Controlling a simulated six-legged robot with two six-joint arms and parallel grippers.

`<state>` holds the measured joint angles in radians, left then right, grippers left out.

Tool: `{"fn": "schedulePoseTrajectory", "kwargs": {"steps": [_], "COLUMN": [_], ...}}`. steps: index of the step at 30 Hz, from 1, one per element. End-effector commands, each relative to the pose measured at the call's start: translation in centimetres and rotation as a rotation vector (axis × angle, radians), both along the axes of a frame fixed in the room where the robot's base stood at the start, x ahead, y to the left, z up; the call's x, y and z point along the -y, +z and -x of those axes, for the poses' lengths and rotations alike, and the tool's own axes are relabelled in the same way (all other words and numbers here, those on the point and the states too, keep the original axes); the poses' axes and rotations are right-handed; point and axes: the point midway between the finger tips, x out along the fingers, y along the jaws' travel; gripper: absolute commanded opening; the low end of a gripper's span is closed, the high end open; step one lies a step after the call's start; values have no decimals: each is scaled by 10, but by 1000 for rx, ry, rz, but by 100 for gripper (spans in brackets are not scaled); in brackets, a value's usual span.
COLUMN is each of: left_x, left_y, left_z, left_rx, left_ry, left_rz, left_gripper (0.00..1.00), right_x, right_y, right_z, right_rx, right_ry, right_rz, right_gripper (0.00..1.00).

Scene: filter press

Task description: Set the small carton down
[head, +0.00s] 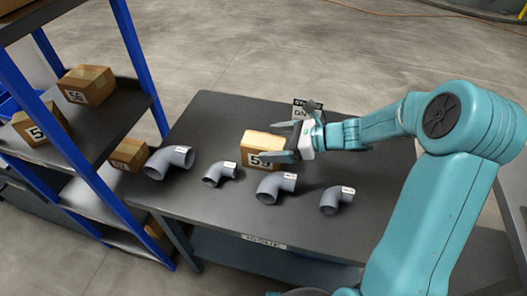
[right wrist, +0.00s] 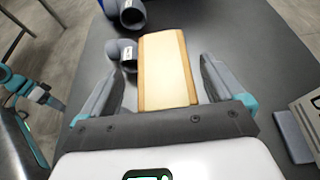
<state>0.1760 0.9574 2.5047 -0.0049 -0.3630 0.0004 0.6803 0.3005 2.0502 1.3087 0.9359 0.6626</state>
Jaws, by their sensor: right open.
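The small carton (head: 259,146), marked 59, stands on the dark table (head: 215,112) behind the row of grey pipe elbows. My right gripper (head: 285,140) is open at the carton's right side, its fingers apart. In the right wrist view the carton (right wrist: 165,68) lies between the two spread fingers of the gripper (right wrist: 160,90), with a gap visible on each side. The carton's underside is hidden. My left gripper does not show clearly in the head view.
Grey pipe elbows (head: 170,161), (head: 219,173), (head: 275,186) and (head: 337,199) line the table's front. A blue-posted shelf (head: 112,118) with cartons (head: 87,84) stands at the left. A small sign (head: 308,107) stands behind the gripper. The table's back left is clear.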

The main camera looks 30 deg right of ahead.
Motion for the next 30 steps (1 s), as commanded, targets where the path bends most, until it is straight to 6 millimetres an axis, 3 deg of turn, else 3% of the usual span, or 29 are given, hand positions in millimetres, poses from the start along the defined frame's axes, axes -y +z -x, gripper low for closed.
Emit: {"fn": "schedulePoseTrajectory", "kwargs": {"steps": [6,14,21,30], "left_x": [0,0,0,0], "left_y": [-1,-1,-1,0], "left_z": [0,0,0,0], "left_rx": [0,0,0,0], "left_ry": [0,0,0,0], "left_rz": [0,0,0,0], "left_gripper": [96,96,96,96], "right_x": [-16,-17,-17,-17], "right_y": [-12,-14,-14,-9], "right_z": [-25,-27,-27,-27], "right_rx": [1,1,1,4], "right_ry": [2,0,0,0], "right_rz": [-1,1,1,1], "right_gripper": [96,96,23,23]}}
